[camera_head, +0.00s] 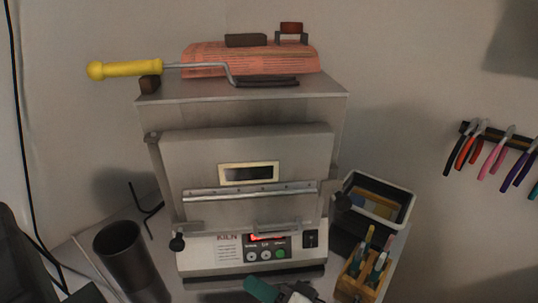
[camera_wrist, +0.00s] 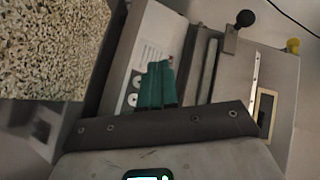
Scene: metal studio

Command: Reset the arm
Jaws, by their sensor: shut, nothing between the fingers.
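My gripper (camera_head: 262,289) shows at the bottom edge of the head view, in front of the kiln's control panel. Its teal fingers also show in the wrist view (camera_wrist: 157,84), closed together with nothing between them. The arm behind it is mostly out of the head view. The kiln (camera_head: 240,112) is a grey metal box with its front door (camera_head: 245,150) closed. The door has a small dark window and a long bar across it. The panel (camera_head: 267,248) below shows a red display and several buttons. In the wrist view, the kiln front lies behind the fingers.
A yellow-handled metal tool (camera_head: 125,69) and an orange printed bundle lie on the kiln top. A dark cylinder (camera_head: 120,248) stands left. A bin (camera_head: 378,202) and a wooden holder (camera_head: 357,277) with tools stand right. Pliers (camera_head: 492,150) hang on the wall. A speckled surface (camera_wrist: 50,45) fills the wrist view's upper left.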

